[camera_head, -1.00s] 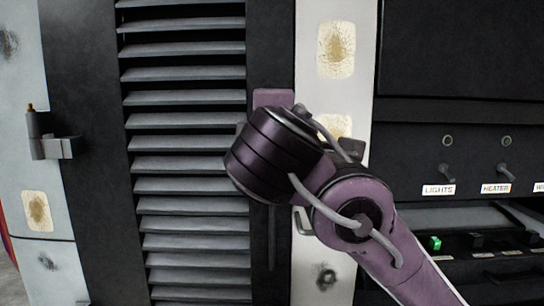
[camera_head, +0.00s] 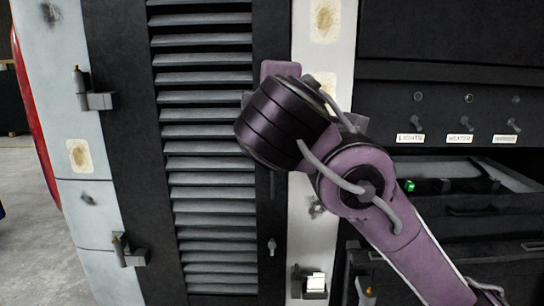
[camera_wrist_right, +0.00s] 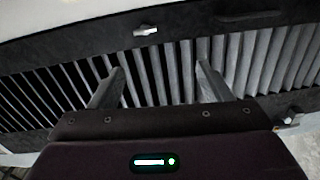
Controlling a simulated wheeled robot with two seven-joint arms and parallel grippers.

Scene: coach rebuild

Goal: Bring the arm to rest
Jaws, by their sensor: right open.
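My right arm (camera_head: 365,190), purple with a dark banded wrist and grey cables, comes in from the lower right and is raised in front of the louvred panel (camera_head: 215,150). In the head view the wrist hides the fingers. In the right wrist view my right gripper (camera_wrist_right: 160,72) has two grey fingers spread apart, with nothing between them. They point at the louvre slats, and I cannot tell how large the gap to the slats is. My left gripper is not in view.
Latches (camera_head: 95,100) and (camera_head: 128,252) stick out left of the louvres. A console with labelled toggles (camera_head: 468,125) and an open drawer-like tray (camera_head: 470,178) is at the right. Open floor (camera_head: 50,220) shows at lower left.

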